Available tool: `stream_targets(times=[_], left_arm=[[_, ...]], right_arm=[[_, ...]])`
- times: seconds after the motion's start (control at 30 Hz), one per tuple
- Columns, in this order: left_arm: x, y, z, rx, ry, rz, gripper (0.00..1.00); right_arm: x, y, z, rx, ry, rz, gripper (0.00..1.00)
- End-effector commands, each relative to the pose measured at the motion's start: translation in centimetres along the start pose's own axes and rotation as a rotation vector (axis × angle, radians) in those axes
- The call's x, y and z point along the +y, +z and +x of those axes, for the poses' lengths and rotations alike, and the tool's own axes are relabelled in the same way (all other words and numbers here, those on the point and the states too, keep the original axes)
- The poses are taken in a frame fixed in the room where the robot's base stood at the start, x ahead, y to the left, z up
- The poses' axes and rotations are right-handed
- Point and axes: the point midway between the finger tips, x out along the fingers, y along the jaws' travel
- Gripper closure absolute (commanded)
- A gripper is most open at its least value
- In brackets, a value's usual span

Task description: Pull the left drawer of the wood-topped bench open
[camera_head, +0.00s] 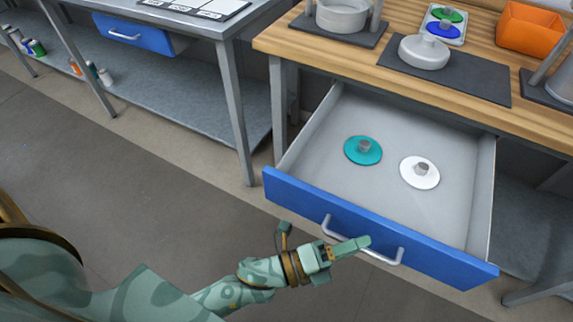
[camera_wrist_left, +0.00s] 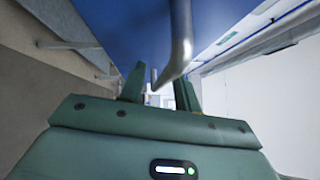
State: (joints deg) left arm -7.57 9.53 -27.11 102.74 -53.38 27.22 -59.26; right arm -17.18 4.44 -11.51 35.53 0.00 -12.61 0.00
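The wood-topped bench (camera_head: 478,68) has a blue-fronted drawer (camera_head: 300,200) that stands pulled well out, its grey inside showing. A teal disc with a knob (camera_head: 363,151) and a white disc with a knob (camera_head: 420,172) lie in it. The drawer's silver bar handle (camera_head: 384,258) is on the front; in the left wrist view the handle (camera_wrist_left: 181,40) looms close. My left gripper (camera_head: 350,248) is at the handle and hides part of it. In the left wrist view its fingers (camera_wrist_left: 160,92) are apart, with the bar seen between them and clear space around it. My right gripper is not in view.
A metal bench (camera_head: 240,25) with a shut blue drawer (camera_head: 130,34) stands at the left. The bench top holds an orange bin (camera_head: 531,28) and a grey round part on a dark mat (camera_head: 470,85). The floor (camera_head: 130,160) before the drawer is clear.

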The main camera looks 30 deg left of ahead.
Motion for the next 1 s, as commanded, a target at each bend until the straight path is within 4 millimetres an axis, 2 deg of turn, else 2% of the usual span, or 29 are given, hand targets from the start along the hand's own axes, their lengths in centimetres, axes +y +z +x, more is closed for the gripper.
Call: stream_targets(times=[0.17,0.4,0.6,0.77,1.0], left_arm=[[0.0,-0.1,-3.5,0.001,0.004,-0.001,0.68],[-0.1,-0.1,-10.2,0.001,0.005,-0.001,0.68],[0.0,0.0,-14.2,0.001,0.004,0.000,0.68],[0.0,0.0,-15.6,0.000,0.003,0.001,0.68],[0.0,0.0,-15.8,0.000,0.001,0.001,0.68]], right_arm=[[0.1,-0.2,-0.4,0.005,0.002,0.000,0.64],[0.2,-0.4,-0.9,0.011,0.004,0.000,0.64],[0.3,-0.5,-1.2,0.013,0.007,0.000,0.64],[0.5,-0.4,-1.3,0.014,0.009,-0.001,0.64],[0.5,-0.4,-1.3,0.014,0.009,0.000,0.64]])
